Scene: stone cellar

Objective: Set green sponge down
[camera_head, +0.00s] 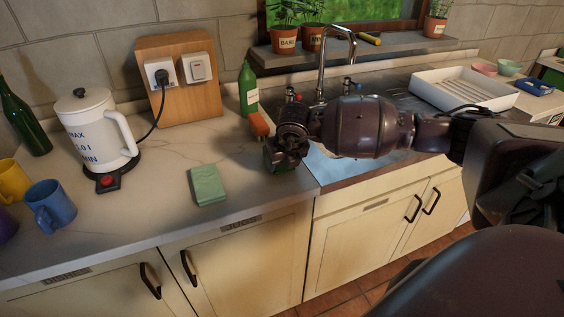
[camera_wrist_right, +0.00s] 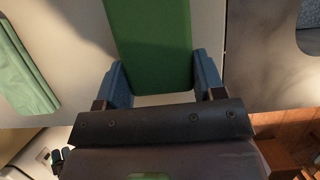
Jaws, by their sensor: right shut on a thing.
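My right gripper (camera_head: 285,158) is over the counter, just left of the sink. It is shut on the green sponge, a dark green block (camera_wrist_right: 152,38) that lies between both fingers in the right wrist view (camera_wrist_right: 163,78). Whether the sponge touches the counter I cannot tell.
A folded pale green cloth (camera_head: 207,186) lies on the counter (camera_head: 130,215) to the left. A white kettle (camera_head: 92,132), a blue mug (camera_head: 50,204) and a green bottle (camera_head: 248,90) stand farther off. The sink (camera_head: 330,172) is right. Counter between cloth and gripper is clear.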

